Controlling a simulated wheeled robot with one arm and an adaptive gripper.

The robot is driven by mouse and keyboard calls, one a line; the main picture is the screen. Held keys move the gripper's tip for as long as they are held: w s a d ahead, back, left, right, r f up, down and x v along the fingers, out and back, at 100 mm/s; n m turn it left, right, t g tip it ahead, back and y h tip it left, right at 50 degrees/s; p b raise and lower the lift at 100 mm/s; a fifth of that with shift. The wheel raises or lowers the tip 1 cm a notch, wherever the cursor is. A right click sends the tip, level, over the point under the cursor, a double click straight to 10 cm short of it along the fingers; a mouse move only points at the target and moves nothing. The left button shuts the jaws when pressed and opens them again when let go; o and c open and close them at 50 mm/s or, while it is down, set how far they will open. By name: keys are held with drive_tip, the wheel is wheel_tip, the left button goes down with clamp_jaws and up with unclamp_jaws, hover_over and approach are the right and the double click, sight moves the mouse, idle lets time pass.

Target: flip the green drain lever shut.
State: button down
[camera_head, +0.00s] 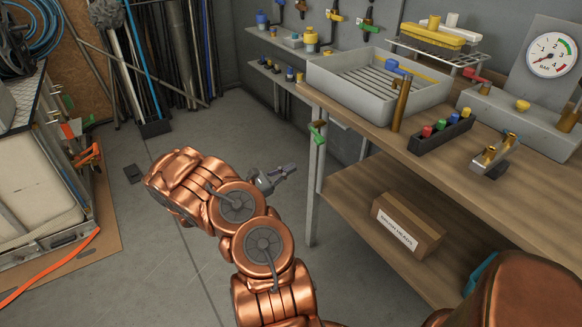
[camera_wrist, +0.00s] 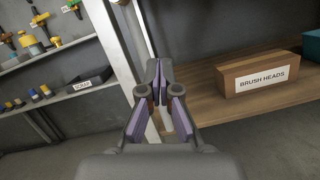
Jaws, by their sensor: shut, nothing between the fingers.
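A small valve with a green lever (camera_head: 317,132) hangs below the front left corner of the workbench in the head view, beside the bench leg. The lever is not clearly visible in the wrist view, where my fingers cover the middle. My gripper (camera_head: 289,169) is shut and empty, left of and lower in the picture than the green lever, with a visible gap between them. In the wrist view my gripper (camera_wrist: 158,74) points toward the bench leg, its fingertips together.
The metal bench leg (camera_head: 312,205) stands right of my gripper. A grey sink tray (camera_head: 337,88) sits on the workbench. The lower shelf holds a cardboard box (camera_head: 407,222), labelled "BRUSH HEADS" in the wrist view (camera_wrist: 262,76).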

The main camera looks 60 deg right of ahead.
sight(318, 145)
drive_tip(key=s+d+r, duration=0.5)
drive_tip(key=shift+d+r, duration=0.4)
idle(0.4)
drive_tip(key=n, duration=0.1)
drive_tip(key=r+n+t+p, duration=0.1)
drive_tip(key=s+n+p, duration=0.1)
drive_tip(key=n, duration=0.1)
drive_tip(key=shift+a+r+h, duration=0.25)
drive_tip(key=shift+r+h, duration=0.05)
drive_tip(key=shift+h, duration=0.1)
drive_tip(key=shift+f, duration=0.1)
